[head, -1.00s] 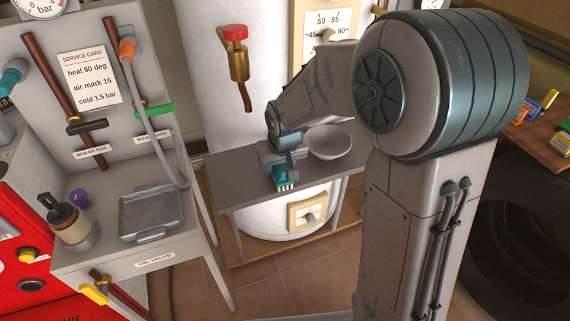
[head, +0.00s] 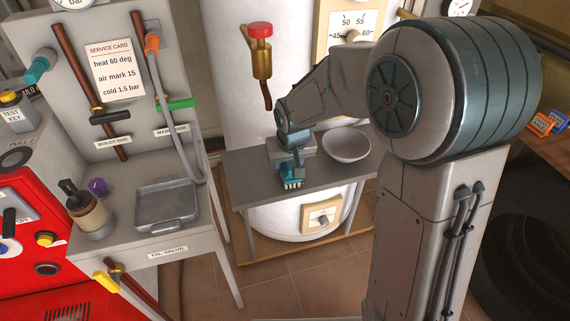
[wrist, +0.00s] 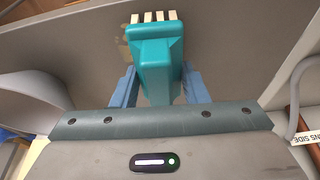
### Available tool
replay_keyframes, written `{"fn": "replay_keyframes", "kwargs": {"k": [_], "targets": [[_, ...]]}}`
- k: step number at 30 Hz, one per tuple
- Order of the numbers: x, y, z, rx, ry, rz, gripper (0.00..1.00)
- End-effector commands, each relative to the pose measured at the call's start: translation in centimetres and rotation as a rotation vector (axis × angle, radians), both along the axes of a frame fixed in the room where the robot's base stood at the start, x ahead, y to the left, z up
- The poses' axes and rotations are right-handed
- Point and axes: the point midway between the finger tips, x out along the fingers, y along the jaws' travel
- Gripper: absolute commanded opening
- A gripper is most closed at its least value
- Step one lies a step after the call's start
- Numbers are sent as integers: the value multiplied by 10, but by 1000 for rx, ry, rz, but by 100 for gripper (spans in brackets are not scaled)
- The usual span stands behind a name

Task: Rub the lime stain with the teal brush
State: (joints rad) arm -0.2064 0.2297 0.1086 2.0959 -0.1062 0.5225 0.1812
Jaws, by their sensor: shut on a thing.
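The teal brush (head: 289,181) is held in my gripper (head: 292,163), bristles toward the grey bench (head: 245,167). In the wrist view the brush (wrist: 155,58) sits between the two blue fingers of my gripper (wrist: 160,88), with its pale bristles (wrist: 154,16) at the far end. A faint brownish patch (wrist: 124,43), perhaps the lime stain, shows on the bench just left of the bristles and is partly hidden by the brush. The brush is low over the bench near its front edge; I cannot tell whether the bristles touch.
A white bowl (head: 346,146) stands on the bench close to the right of my gripper. A white tank (head: 222,90) rises behind. At left, a side table holds a grey tray (head: 166,204), an oil can (head: 90,214) and a purple knob (head: 98,187).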

Motion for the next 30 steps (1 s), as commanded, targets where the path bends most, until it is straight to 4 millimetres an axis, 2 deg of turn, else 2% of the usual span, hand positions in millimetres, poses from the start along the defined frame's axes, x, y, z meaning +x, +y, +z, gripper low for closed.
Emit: {"fn": "replay_keyframes", "kwargs": {"k": [3,11,18,30], "targets": [[3,-11,2,0,0,-2,22],[6,-20,1,0,-1,-1,22],[11,-39,-1,0,-1,-2,22],[16,-59,-1,0,2,-3,22]]}}
